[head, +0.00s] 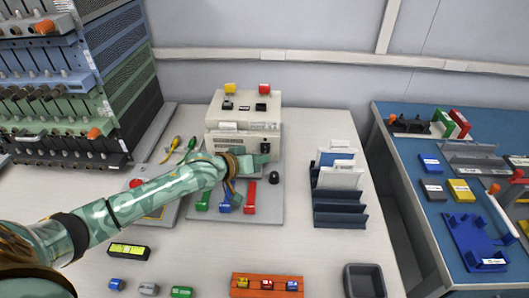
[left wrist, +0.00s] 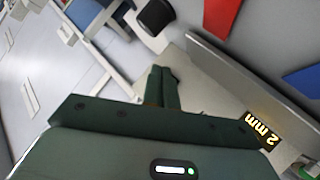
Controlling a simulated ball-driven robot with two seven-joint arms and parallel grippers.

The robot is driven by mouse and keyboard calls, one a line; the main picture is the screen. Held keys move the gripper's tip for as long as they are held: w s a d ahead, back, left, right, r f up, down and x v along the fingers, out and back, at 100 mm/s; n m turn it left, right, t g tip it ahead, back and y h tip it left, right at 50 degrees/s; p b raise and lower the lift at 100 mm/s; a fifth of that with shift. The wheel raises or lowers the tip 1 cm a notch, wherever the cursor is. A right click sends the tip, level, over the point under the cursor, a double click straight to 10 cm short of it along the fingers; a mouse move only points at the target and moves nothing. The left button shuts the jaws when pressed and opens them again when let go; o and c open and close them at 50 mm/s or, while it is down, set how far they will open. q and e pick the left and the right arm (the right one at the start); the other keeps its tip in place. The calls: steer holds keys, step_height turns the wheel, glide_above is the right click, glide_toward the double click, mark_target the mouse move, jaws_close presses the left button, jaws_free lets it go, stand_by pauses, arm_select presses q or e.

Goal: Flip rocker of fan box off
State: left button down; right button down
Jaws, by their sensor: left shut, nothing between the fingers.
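A pale stacked box unit (head: 244,126) stands at the back of the white table; I cannot read which part is the fan box. A small dark switch-like part (head: 266,147) is on its lower front at the right, and its on or off position is too small to tell. My left gripper (head: 264,160) is just in front of and below that part; whether it touches is unclear. Its green fingers are shut and empty, and they also show closed together in the left wrist view (left wrist: 163,88). My right gripper is not in view.
Red, blue and green blocks (head: 249,197) and a black knob (head: 274,177) lie close to my left gripper. A dark slotted rack (head: 338,210) stands to the right. A black and green equipment rack (head: 70,90) stands at left. An orange tray (head: 267,282) is in front.

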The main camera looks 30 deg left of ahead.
arm_select(q)
steer(key=shift+w+a, duration=0.1)
steer(key=shift+w+a, duration=0.1)
steer(key=shift+w, duration=0.15)
steer(key=shift+w+a, duration=0.1)
steer(key=shift+w, duration=0.15)
stand_by(0.7)
stand_by(0.3)
steer(key=shift+s+d+r+p, duration=0.25)
steer(key=shift+s+p, duration=0.25)
steer(key=shift+p, duration=0.3)
steer(key=shift+s+f, duration=0.1)
steer(key=shift+s, duration=0.05)
steer(key=shift+f, duration=0.1)
